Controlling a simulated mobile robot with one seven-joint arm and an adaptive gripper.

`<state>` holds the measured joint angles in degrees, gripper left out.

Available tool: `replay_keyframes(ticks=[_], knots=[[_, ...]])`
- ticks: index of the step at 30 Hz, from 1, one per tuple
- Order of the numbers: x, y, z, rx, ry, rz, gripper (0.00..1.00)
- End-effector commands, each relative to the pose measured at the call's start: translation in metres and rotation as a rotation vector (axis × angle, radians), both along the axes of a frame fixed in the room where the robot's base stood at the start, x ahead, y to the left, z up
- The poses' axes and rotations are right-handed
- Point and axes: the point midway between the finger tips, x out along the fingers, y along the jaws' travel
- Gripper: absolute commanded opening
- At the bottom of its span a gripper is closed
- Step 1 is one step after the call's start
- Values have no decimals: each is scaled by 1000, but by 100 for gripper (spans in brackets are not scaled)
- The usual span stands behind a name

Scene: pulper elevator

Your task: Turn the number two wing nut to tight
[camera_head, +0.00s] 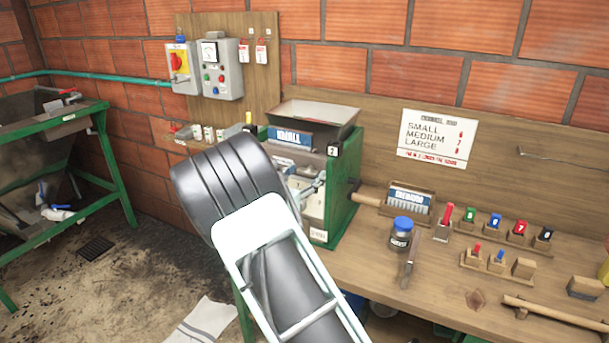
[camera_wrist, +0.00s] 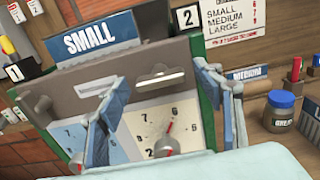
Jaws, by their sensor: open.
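In the wrist view, the number two wing nut (camera_wrist: 166,146) is a grey knob with a red pointer on a cream dial plate (camera_wrist: 150,128). The pointer tilts up and slightly right. A black "2" tag (camera_wrist: 187,17) is above right. My gripper (camera_wrist: 160,78) is open, its blue-grey fingers on either side of this dial; no contact shows. A second knob (camera_wrist: 76,160) on a pale blue dial plate (camera_wrist: 108,143) is partly hidden by the left finger.
A control box (camera_head: 222,68) hangs behind.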

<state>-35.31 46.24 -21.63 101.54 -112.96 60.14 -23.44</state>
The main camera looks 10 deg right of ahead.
Motion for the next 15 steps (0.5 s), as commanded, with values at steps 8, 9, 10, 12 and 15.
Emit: replay_keyframes(ticks=[8, 9, 10, 12, 15], knots=[[0, 0, 0, 0, 0, 0, 32], [0, 0, 0, 0, 0, 0, 28], [0, 0, 0, 0, 0, 0, 24], [0, 0, 0, 0, 0, 0, 19], [0, 0, 0, 2, -2, 0, 19]])
